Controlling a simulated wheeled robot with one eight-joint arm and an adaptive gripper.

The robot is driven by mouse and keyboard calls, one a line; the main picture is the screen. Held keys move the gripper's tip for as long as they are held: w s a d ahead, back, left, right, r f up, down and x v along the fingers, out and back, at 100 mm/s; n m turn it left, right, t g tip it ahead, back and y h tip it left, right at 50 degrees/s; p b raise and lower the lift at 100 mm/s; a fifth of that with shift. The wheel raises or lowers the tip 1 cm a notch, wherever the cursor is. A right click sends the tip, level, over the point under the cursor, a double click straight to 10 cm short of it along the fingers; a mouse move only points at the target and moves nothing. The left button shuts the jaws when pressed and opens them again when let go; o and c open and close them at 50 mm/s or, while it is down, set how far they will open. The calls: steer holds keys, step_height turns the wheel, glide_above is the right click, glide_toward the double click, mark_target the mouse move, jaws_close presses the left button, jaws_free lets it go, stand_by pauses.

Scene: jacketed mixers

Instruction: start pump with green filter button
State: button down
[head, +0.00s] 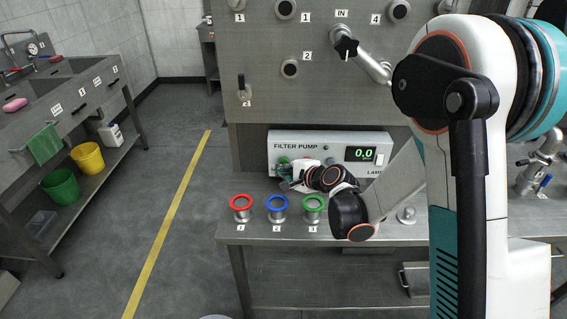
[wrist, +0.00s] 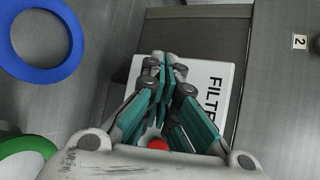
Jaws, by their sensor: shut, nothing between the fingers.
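The filter pump (head: 330,141) is a white box on the steel bench, with the label FILTER PUMP and a display reading 0.0. Its green button (head: 283,160) shows partly at the left of its front, just behind my gripper (head: 285,184). In the wrist view the pump's white face (wrist: 214,72) lies beyond my gripper (wrist: 162,56), whose fingers are shut together and empty. The fingers hide the button there, and I cannot tell whether they touch it. A small red spot shows between the finger bases.
Red (head: 241,202), blue (head: 276,203) and green (head: 313,203) rings stand on the bench's front edge, left of my arm. A steel panel (head: 320,80) with knobs rises behind the pump. A sink bench (head: 75,95) stands at the left, with open floor between.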

steer(key=shift+w, duration=0.1)
stand_by(0.3)
steer(key=shift+w, duration=0.3)
steer(key=shift+w, duration=0.45)
stand_by(0.7)
steer(key=shift+s, duration=0.15)
steer(key=shift+s+b, duration=0.45)
steer(key=shift+s, duration=0.3)
steer(key=shift+s+a+b, duration=0.1)
steer(key=shift+s+b, duration=0.4)
steer(key=shift+s, duration=2)
steer(key=shift+r, duration=0.1)
